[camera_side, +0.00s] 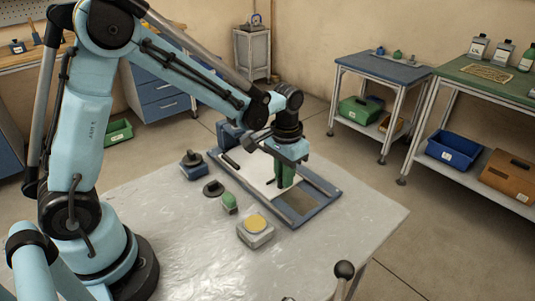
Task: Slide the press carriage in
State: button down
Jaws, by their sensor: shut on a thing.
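The press has a blue block (230,134) at its back left end and a long blue frame (322,187) running toward the front right. A pale flat plate (257,183), which looks like the carriage, lies within the frame toward the block. My gripper (284,184) points down over the right part of the plate and is shut on a green upright piece (289,171), apparently the carriage's handle. The fingers partly hide this piece, and its join to the plate is not clear. The front right part of the frame shows a bare, darker bed (299,202).
On the table (190,245), left of the press, are a blue block with a dark knob (193,165), a dark reel-like piece (213,188), a small green object (229,203) and a grey box with a yellow disc (256,225). The table's front left is clear.

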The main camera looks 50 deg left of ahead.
jog(key=shift+a, duration=0.6)
jog(key=c, duration=1.1)
grip_release()
jog(key=shift+r, duration=0.15)
jog(key=shift+r, duration=0.35)
notch_tip(320, 180, up, 11)
jog(key=shift+r, duration=0.1)
jog(key=shift+s, duration=0.1)
